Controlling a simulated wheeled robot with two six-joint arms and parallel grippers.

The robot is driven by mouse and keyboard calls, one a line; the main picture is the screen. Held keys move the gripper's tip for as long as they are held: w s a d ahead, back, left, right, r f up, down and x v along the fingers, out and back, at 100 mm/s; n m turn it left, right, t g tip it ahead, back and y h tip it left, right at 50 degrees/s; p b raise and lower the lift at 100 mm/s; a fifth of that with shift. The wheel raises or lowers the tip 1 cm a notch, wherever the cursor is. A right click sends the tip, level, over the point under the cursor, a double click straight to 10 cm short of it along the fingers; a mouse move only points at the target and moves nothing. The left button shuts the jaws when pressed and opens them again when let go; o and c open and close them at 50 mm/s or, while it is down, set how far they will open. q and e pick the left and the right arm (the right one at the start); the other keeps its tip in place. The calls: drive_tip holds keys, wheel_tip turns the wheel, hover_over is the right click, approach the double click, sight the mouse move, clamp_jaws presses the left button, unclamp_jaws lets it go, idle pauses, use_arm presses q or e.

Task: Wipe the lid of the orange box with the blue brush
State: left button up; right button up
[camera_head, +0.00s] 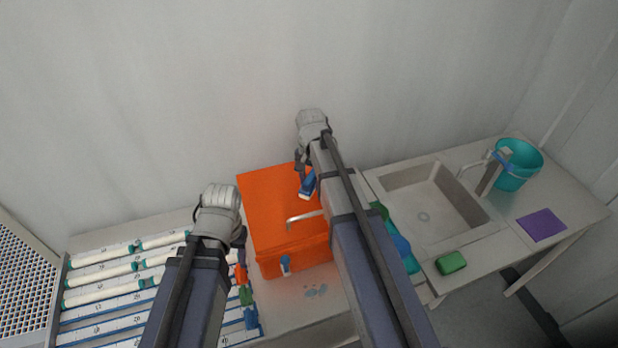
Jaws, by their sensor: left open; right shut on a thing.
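The orange box (268,200) stands on the counter against the wall, with its lid closed and a pale handle (305,217) at its front. My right gripper (303,168) reaches over the lid and is shut on the blue brush (308,186). The brush is tilted over the right part of the lid; I cannot tell whether it touches. My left gripper (241,240) is open beside the front left edge of the box, mostly hidden by its own wrist. My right forearm hides the box's right side.
A sink (425,205) lies to the right, with a teal bucket (520,165), a purple cloth (541,225) and a green sponge (451,262). A rack of white tubes (110,275) is at left. Small coloured items (246,295) lie in front of the box's left side.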

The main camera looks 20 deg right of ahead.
sight(315, 197)
drive_tip(key=shift+s, duration=0.15)
drive_tip(key=shift+s+d, duration=0.1)
drive_tip(key=shift+s, duration=1.65)
drive_tip(key=shift+w+r, duration=0.1)
wheel_tip(315, 197, up, 6)
drive_tip(key=p, duration=0.6)
wheel_tip(315, 197, up, 3)
drive_tip(key=p, duration=0.3)
